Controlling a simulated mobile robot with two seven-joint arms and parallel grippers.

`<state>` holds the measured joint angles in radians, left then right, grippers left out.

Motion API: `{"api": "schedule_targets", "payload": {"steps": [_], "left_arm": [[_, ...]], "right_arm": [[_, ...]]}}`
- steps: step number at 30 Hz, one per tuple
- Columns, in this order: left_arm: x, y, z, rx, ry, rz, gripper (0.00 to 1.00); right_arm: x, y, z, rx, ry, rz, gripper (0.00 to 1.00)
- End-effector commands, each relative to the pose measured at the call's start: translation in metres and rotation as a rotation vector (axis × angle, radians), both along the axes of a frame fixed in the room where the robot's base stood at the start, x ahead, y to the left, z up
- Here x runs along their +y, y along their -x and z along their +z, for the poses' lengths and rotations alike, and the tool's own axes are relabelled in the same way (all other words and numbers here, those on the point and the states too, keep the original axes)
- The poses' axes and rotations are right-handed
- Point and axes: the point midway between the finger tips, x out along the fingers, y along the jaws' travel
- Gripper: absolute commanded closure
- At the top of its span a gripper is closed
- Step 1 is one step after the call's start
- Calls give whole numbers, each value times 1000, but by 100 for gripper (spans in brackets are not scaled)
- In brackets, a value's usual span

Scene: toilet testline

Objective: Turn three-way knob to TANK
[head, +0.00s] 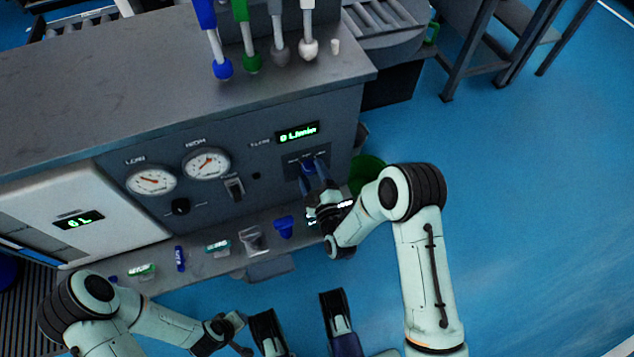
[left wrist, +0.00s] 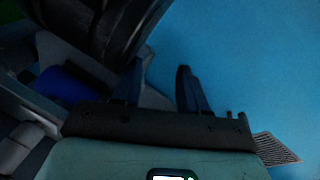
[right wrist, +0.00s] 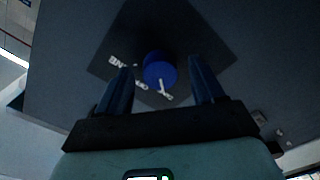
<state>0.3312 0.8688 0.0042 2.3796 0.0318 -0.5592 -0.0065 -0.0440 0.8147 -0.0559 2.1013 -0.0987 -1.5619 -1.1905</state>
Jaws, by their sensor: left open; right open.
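The three-way knob is the blue round knob (right wrist: 160,72) on a dark square plate (right wrist: 205,45) in the right wrist view. A white mark shows at its lower edge, and small white labels stand around it, too small and tilted to read surely. In the head view the knob (head: 307,164) sits low on the panel below a green display. My right gripper (head: 315,172) is open at the knob, its fingers on either side in the right wrist view (right wrist: 160,66); contact cannot be told. My left gripper (head: 294,300) is open and empty, over blue floor in its wrist view (left wrist: 158,67).
The grey panel (head: 220,205) carries two gauges, a black knob (head: 180,206) and a switch (head: 234,188). A ledge (head: 200,266) below holds several small items, including a blue one (head: 284,226). Blue floor (head: 530,200) is open to the right.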

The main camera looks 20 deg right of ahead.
Motion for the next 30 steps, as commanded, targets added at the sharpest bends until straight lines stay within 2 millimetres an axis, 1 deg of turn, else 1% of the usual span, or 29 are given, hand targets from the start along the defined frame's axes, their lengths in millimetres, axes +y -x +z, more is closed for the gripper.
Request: {"api": "schedule_targets", "payload": {"steps": [2,5,8,13,16,18,21,25,30], "left_arm": [[0,-2,3,-9,-1,0,57],[-1,-8,9,-29,-2,-1,57],[-3,-16,17,-55,-3,-3,57],[-5,-29,30,-100,-4,-5,57],[-7,-26,33,-92,1,-8,57],[-5,-15,14,-52,1,-7,57],[-1,-2,1,-8,1,-2,57],[0,8,-8,27,3,0,57],[2,12,-11,41,3,2,57]], "right_arm": [[0,7,0,2,0,1,32],[0,22,0,5,0,2,32],[-1,44,0,7,0,1,32],[-2,87,0,8,0,3,32],[-3,111,0,9,1,2,32],[-6,115,-4,6,-1,-4,32],[-6,123,-5,7,-1,-4,32],[-5,129,-3,5,0,-3,32],[-5,132,0,1,0,0,32]]}}
